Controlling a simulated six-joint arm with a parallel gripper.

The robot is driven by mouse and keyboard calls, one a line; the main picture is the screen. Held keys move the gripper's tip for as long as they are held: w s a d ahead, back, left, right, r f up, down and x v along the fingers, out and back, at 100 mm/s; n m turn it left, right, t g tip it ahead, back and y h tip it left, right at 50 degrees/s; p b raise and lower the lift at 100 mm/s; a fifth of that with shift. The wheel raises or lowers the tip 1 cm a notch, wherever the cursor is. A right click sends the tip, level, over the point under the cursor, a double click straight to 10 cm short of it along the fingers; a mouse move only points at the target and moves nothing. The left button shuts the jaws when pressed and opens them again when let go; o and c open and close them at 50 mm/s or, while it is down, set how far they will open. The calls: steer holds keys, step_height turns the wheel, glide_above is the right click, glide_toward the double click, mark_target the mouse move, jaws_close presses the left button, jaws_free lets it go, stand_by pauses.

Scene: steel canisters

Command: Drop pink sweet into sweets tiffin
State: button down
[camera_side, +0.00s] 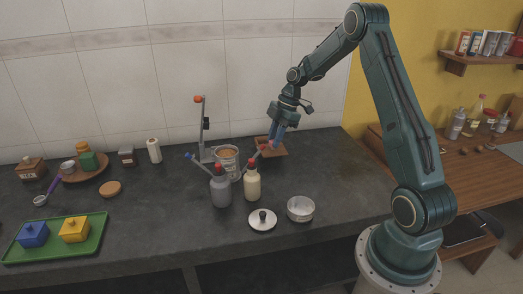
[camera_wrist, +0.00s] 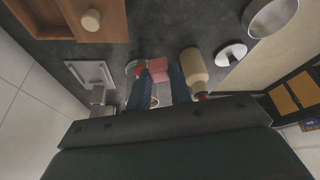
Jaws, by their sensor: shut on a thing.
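The pink sweet (camera_wrist: 157,69) is a small pink block between my gripper's (camera_wrist: 165,76) two blue fingers in the wrist view. My gripper (camera_side: 277,143) is shut on it, above the counter near the wooden tray. In the side view the sweet is hard to make out by the fingertips. A small open steel tiffin (camera_side: 300,209) stands at the counter's front right; it also shows at the top right of the wrist view (camera_wrist: 272,14). A taller steel canister (camera_side: 228,162) with orange-brown contents stands left of my gripper. No label can be read on either.
The wooden tray (camera_side: 288,152) holds a cream round piece (camera_wrist: 91,20). A steel lid (camera_side: 262,222) with a black knob lies beside the small tiffin. Counter right of the tiffin is clear.

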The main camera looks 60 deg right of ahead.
steer(key=s+a+f+n+g, duration=0.1)
steer(key=s+a+n, duration=0.1)
steer(key=s+a, duration=0.3)
steer(key=s+a+f+n+g, duration=0.1)
steer(key=s+a+n, duration=0.2)
steer(key=s, duration=0.8)
steer(key=shift+s+a+y, duration=0.2)
steer(key=shift+a+y, duration=0.1)
steer(key=shift+a, duration=0.9)
steer(key=shift+f, duration=0.15)
glide_above(304, 207)
steer(key=shift+f, duration=2.85)
steer(key=c, duration=1.2)
jaws_free()
steer(key=v, duration=1.4)
steer(key=shift+a, duration=0.1)
